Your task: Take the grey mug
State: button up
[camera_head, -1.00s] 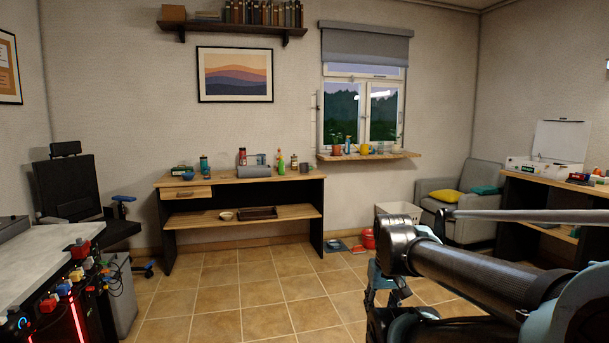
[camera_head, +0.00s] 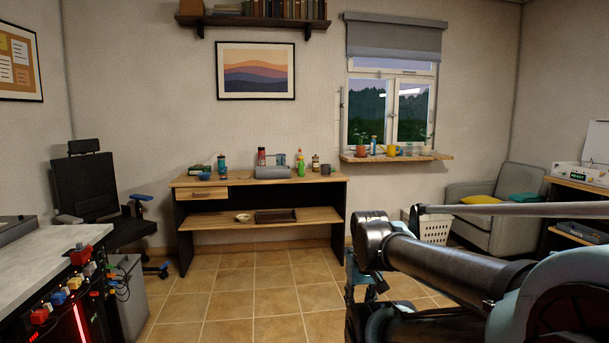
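A dark grey mug (camera_head: 326,169) stands at the right end of the wooden desk's top (camera_head: 225,180), small in the picture. My arm reaches in from the lower right, on the near side of the desk. My gripper (camera_head: 362,287) seems to hang below the arm's dark end joint, partly hidden by it. It is well short of the mug and apart from it. Its fingers do not show clearly enough to tell whether they are open or shut.
A green bottle (camera_head: 300,166), a grey rounded object (camera_head: 272,172) and several other items share the desk top. A workbench (camera_head: 50,250) stands at the near left, an office chair (camera_head: 88,200) behind it. The tiled floor (camera_head: 240,290) before the desk is clear.

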aim_at(325, 169)
jog(key=u, duration=0.3)
jog(key=i, duration=2.2)
jog(key=z, duration=0.4)
jog(key=i, duration=0.95)
jog(key=z, duration=0.3)
